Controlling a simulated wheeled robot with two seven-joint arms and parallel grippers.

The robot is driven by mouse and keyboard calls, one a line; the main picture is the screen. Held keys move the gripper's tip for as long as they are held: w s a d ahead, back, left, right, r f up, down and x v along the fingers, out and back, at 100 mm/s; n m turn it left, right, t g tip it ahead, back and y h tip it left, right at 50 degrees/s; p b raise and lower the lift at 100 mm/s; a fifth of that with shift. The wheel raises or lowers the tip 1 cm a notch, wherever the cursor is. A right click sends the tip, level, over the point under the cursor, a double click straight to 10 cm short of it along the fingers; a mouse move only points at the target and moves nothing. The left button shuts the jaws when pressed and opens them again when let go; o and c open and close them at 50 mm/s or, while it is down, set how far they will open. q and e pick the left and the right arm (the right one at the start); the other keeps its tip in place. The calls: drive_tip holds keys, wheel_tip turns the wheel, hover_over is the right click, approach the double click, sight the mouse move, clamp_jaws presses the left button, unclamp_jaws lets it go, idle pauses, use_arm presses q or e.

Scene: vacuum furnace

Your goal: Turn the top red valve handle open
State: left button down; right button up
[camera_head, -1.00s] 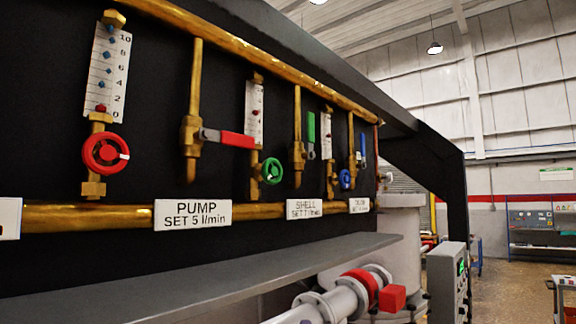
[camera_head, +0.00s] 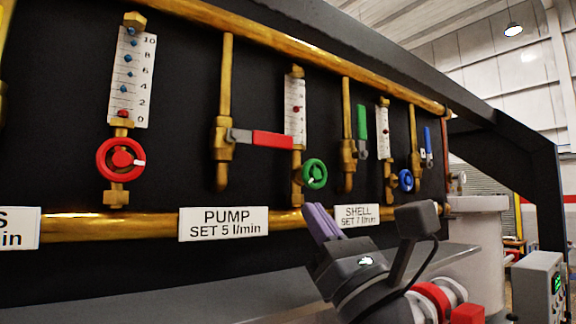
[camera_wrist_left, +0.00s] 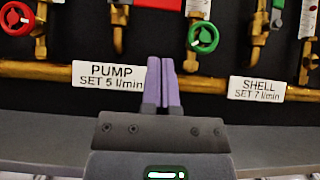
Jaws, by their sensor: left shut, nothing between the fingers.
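The red lever handle (camera_head: 272,140) sits on a brass valve (camera_head: 222,140) above the PUMP label. It points sideways to the right, across the vertical pipe. In the left wrist view only its lower edge shows at the top (camera_wrist_left: 158,4). My left gripper (camera_head: 318,222) is below and to the right of the lever, apart from it, with its purple fingers together and empty. In the left wrist view the shut fingers (camera_wrist_left: 160,80) stand before the panel between the PUMP and SHELL labels. My right gripper is not in view.
A red round knob (camera_head: 121,159) is left of the lever, and a green round knob (camera_head: 314,174) below its right end. A brass pipe (camera_head: 110,227) and a grey shelf (camera_head: 190,285) run below.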

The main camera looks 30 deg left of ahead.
sight(262, 139)
use_arm(q)
drive_tip(key=p+x, duration=0.5)
drive_tip(key=x, duration=0.5)
